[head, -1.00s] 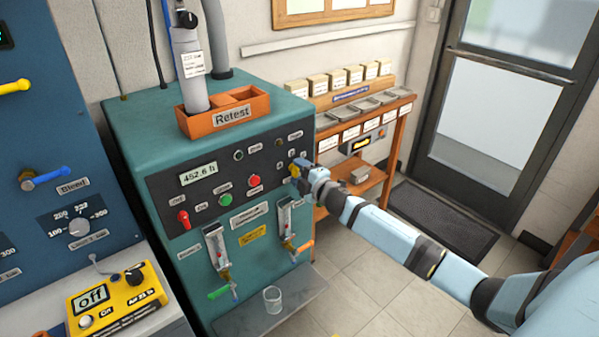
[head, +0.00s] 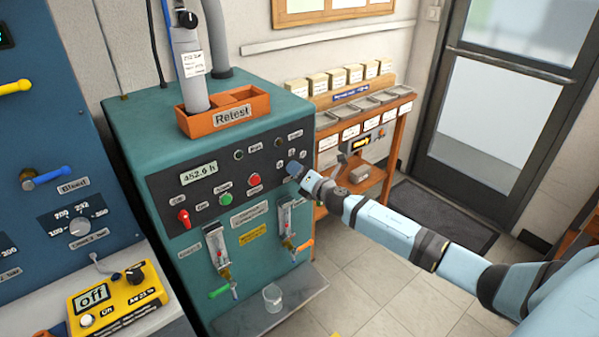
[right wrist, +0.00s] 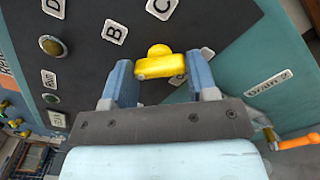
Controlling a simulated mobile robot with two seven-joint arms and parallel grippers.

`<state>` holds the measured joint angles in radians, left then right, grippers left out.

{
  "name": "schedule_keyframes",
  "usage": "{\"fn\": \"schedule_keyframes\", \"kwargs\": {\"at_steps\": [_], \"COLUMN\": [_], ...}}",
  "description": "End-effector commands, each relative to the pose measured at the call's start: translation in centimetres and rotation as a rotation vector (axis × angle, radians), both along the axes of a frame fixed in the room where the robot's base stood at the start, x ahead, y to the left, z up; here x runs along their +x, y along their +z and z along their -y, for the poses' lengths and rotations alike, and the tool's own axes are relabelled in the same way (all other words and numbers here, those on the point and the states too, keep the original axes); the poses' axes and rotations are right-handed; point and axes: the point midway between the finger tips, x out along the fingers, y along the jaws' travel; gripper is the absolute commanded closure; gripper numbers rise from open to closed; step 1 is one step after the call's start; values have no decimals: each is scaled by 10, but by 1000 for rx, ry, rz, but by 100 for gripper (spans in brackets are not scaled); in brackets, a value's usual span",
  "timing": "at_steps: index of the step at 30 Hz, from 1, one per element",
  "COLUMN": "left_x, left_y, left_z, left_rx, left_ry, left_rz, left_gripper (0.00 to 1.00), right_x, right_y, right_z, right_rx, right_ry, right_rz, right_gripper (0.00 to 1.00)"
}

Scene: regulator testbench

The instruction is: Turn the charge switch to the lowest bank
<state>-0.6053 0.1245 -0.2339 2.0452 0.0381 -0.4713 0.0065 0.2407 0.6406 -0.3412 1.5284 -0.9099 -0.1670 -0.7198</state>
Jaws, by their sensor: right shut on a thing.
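The charge switch (right wrist: 160,66) is a yellow handle on the dark front panel of the teal machine. In the right wrist view it lies between the two blue fingers of my right gripper (right wrist: 159,77), which is shut on it. White labels B (right wrist: 115,33) and C (right wrist: 162,8) stand beyond the handle; another label by the right finger is partly hidden. Which label the handle points to I cannot tell. In the head view my right gripper (head: 294,169) is at the panel's right end and hides the switch. My left gripper is not in view.
A red switch (head: 183,218), a green button (head: 225,199) and a red button (head: 253,180) are left of the gripper. Flow tubes with a green and an orange lever (head: 303,246) hang below. A glass (head: 272,298) stands on the grey shelf. Open floor lies right.

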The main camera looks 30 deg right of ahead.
Motion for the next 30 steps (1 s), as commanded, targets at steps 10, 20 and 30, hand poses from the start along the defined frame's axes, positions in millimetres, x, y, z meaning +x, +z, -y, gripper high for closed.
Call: {"fn": "schedule_keyframes", "kwargs": {"at_steps": [10,20,30], "left_x": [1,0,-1], "left_y": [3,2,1], "left_z": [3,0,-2], "left_rx": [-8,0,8], "left_ry": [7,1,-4], "left_rz": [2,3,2], "left_gripper": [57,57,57], "right_x": [0,0,0], "right_y": [0,0,-1], "right_z": [0,0,0], "right_rx": [-229,-318,-327], "right_ry": [0,0,0], "right_rz": [17,23,24], "right_gripper": [71,71,70]}}
